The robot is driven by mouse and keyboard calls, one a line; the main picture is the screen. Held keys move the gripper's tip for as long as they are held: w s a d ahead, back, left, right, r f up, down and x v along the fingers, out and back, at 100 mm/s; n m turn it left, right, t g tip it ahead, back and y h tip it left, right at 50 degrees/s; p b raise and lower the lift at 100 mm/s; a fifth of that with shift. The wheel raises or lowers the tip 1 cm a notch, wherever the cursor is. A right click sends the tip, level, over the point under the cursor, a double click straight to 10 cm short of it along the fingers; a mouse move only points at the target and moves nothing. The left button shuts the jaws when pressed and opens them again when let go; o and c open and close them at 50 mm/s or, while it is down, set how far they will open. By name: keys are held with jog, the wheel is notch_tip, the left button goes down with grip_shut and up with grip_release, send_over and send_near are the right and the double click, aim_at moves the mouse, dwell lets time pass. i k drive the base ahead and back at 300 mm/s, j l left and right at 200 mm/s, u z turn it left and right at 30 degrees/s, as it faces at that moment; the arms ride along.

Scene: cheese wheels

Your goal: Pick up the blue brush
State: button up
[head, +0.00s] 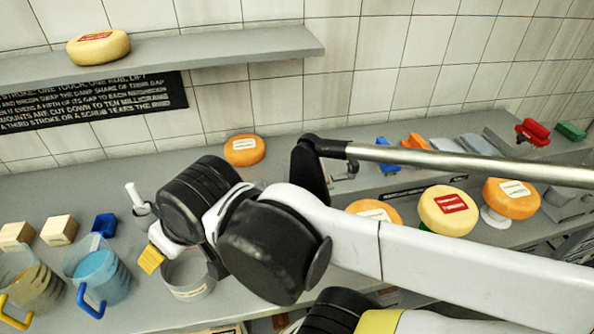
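Two blue things could be the blue brush. One is a small dark blue piece (104,225) on the counter at the left, beside the wooden blocks and behind the jugs. The other is a blue piece (384,162) on the raised ledge at the back right, beside orange pieces; its shape is too small to make out. My arm reaches in from the lower right, with its black wrist joints left of the middle, over the counter. My gripper's fingertips are not clearly seen; the wrist hides them. Both blue pieces are apart from the arm.
Two jugs (100,276) and wooden blocks (59,230) stand at the left. A grey bowl (188,280) sits below my wrist. Cheese wheels (448,211) stand at right. A metal bar (450,160) crosses the back right. A red brush (533,131) and a green one (571,131) lie far right.

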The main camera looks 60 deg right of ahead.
aim_at(387, 169)
jog(key=z, duration=2.5)
jog(key=i+l, duration=0.05)
